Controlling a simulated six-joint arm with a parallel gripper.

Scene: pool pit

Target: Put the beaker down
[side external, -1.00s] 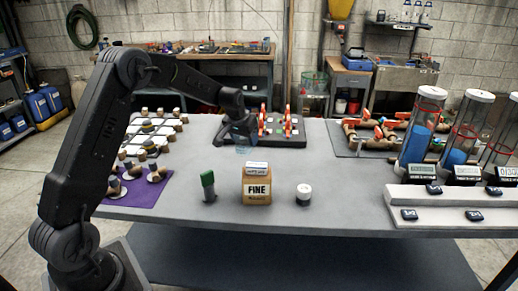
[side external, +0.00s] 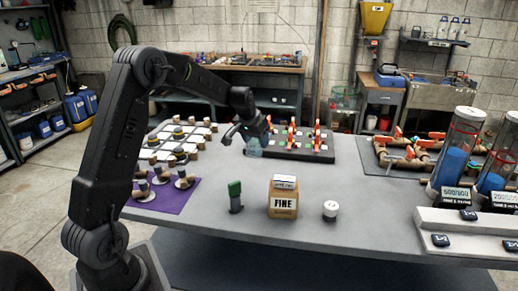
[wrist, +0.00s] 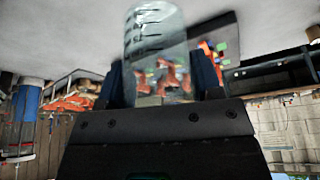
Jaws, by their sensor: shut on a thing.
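The beaker (side external: 254,150) is clear and bluish, and it hangs small beneath my gripper (side external: 252,140) in the side view. My gripper is shut on it, over the back left part of the grey table. In the wrist view the beaker (wrist: 156,45) shows dark graduation marks and stands between the two fingers of my gripper (wrist: 160,85). Orange shapes show through its glass. I cannot tell whether its base touches the table.
A black board with red-and-white uprights (side external: 295,140) is just right of the beaker. A white grid board (side external: 180,138) is left, with a purple mat (side external: 150,205) nearer. A green-capped bottle (side external: 235,198), FINE box (side external: 283,198) and white jar (side external: 330,209) stand in front.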

